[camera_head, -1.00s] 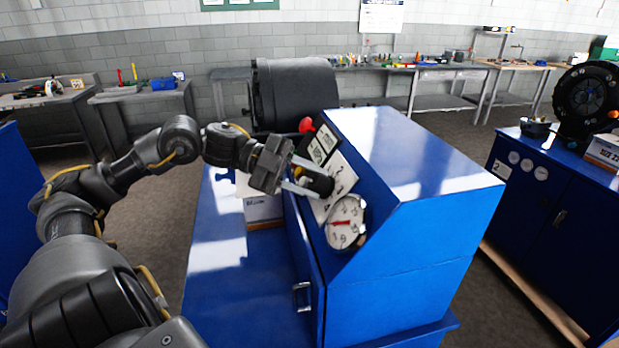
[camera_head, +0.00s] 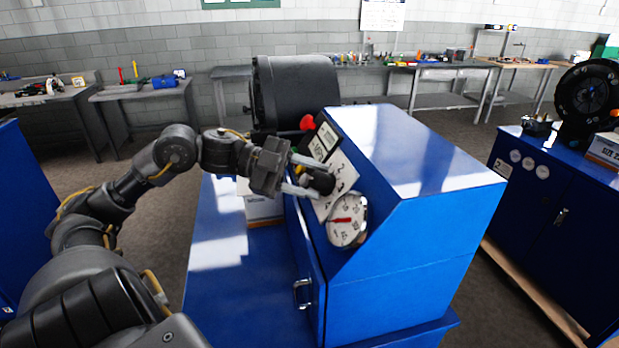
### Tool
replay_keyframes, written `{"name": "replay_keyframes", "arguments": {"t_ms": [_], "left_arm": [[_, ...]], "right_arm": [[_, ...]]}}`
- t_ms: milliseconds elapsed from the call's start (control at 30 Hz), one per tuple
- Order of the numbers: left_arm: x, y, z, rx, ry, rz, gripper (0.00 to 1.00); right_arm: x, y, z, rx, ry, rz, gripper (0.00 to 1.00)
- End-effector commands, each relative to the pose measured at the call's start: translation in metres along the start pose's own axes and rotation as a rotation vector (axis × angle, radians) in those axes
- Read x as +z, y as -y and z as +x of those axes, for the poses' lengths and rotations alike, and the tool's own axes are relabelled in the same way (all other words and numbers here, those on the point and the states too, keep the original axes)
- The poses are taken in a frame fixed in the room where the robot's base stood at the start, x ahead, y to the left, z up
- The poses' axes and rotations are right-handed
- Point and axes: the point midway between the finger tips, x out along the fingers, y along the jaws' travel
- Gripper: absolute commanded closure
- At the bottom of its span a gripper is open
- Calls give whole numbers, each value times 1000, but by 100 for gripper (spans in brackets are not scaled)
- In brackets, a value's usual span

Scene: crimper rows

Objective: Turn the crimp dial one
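The blue crimper (camera_head: 400,220) stands on a blue cabinet in the middle. Its sloped panel carries a dark crimp dial knob (camera_head: 319,181) on a white numbered plate (camera_head: 343,172). A round white gauge (camera_head: 346,219) with a red needle sits below the plate. My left gripper (camera_head: 309,181) is at the knob, with its two light fingers on either side of it. I cannot tell for certain whether both fingers touch the knob. My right gripper is out of view.
A red button (camera_head: 307,122) is at the panel's top, beside the large dark crimper head (camera_head: 294,90). A white box (camera_head: 263,208) stands on the blue cabinet top (camera_head: 218,265) under my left forearm. Another blue cabinet (camera_head: 545,200) stands at right.

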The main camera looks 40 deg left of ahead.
Motion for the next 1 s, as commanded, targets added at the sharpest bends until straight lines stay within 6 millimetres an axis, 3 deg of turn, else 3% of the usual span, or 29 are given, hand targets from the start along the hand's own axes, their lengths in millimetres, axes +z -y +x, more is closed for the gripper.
{"name": "replay_keyframes", "arguments": {"t_ms": [100,533,1000], "left_arm": [[0,0,0,-1,0,1,44],[2,0,-10,-2,-1,3,44],[3,-1,-88,-4,0,2,44]], "right_arm": [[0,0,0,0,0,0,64],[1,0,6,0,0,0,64],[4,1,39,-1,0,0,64]]}}
